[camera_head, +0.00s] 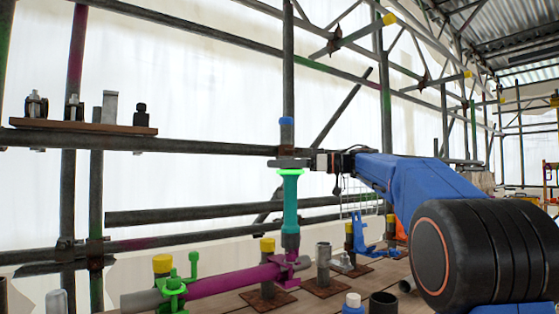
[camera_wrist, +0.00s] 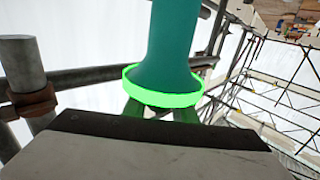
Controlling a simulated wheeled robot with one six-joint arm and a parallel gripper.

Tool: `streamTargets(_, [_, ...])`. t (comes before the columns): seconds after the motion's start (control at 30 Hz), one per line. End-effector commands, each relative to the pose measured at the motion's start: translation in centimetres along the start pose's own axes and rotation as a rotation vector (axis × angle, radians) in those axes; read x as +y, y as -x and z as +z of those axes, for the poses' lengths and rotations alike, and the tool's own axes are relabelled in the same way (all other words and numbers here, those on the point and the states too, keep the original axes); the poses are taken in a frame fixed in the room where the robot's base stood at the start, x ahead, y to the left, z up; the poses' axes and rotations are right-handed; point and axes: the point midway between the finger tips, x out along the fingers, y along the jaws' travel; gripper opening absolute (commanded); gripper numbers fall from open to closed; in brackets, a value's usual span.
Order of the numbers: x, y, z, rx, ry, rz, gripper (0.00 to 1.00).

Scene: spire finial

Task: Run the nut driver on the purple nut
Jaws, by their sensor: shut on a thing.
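A teal nut driver (camera_head: 290,203) with a bright green ring at its top stands upright in the head view. Its grey lower end meets a purple coupler (camera_head: 291,262) at the right end of a purple tube (camera_head: 225,283). The purple nut itself is too small to tell apart, and I cannot tell whether the driver's end is seated on it. My gripper (camera_head: 290,163) is shut on the driver at its top end. In the wrist view the teal driver (camera_wrist: 173,40) and its green ring fill the space just beyond my gripper (camera_wrist: 160,112).
A green clamp (camera_head: 175,286) sits on the left part of the tube. Yellow-capped posts (camera_head: 267,246) and a short grey pipe (camera_head: 323,262) stand on plates nearby. A blue-banded vertical pole (camera_head: 288,80) is directly above my gripper. A shelf (camera_head: 85,126) with fittings is at the left.

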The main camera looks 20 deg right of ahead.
Motion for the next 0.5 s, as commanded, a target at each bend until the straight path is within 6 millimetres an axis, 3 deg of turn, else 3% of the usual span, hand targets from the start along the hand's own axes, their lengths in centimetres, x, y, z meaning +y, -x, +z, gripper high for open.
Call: streamTargets(0.5, [0.0,0.0,2.8,0.001,0.001,0.0,0.0])
